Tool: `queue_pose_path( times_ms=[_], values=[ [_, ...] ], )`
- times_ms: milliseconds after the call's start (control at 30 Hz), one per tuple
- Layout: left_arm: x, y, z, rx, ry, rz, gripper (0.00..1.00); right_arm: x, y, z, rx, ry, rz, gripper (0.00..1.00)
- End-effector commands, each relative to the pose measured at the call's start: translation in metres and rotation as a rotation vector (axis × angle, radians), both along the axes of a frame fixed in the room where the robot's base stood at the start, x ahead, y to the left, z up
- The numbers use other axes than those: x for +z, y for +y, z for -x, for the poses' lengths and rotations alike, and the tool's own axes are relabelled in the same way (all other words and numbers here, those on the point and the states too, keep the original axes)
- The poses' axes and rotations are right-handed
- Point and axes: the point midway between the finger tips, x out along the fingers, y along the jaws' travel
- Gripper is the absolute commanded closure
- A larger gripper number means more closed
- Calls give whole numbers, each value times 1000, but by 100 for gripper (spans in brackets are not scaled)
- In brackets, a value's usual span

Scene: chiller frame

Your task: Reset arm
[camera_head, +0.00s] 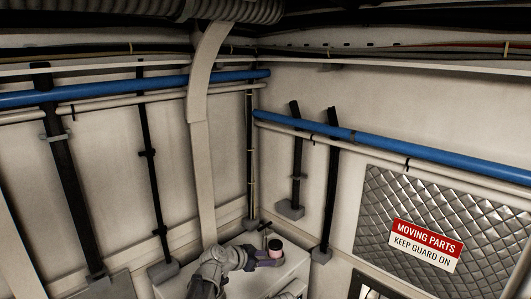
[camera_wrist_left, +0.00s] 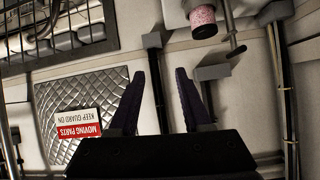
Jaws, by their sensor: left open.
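My left arm (camera_head: 217,264) comes up from the bottom of the head view, bent over to the right at the wrist. My left gripper (camera_head: 269,261) is small there, beside a white box-like unit in the corner. In the left wrist view, its two dark purple fingers (camera_wrist_left: 158,75) stand apart and hold nothing. Wall and a dark post show between them. My right gripper is not seen in either view.
A pink speckled cylinder (camera_wrist_left: 203,20) and a metal rod (camera_wrist_left: 236,51) lie beyond the fingers. Blue pipes (camera_head: 400,146) and dark posts line the walls. A red-and-white sign (camera_head: 426,244) hangs on a quilted metal panel.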

Motion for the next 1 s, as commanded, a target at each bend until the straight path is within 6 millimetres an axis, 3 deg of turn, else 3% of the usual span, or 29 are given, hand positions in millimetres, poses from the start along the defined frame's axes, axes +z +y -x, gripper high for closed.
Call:
queue_pose_path(
  times_ms=[33, 233, 333, 500, 600, 800, 1000],
  values=[
    [-19, -5, 13, -9, 34, -10, 52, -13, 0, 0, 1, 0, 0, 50],
    [-80, -19, 62, -20, 215, -71, 52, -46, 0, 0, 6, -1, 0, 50],
    [-128, -22, 103, -2, 353, -135, 52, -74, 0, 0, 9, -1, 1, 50],
    [-218, -6, 187, 126, 629, -314, 52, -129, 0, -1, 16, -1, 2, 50],
    [-254, 13, 228, 248, 751, -423, 52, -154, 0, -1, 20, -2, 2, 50],
    [-288, 46, 276, 470, 868, -575, 52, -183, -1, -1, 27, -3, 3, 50],
    [-292, 58, 289, 559, 893, -622, 52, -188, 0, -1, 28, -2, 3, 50]
  ],
)
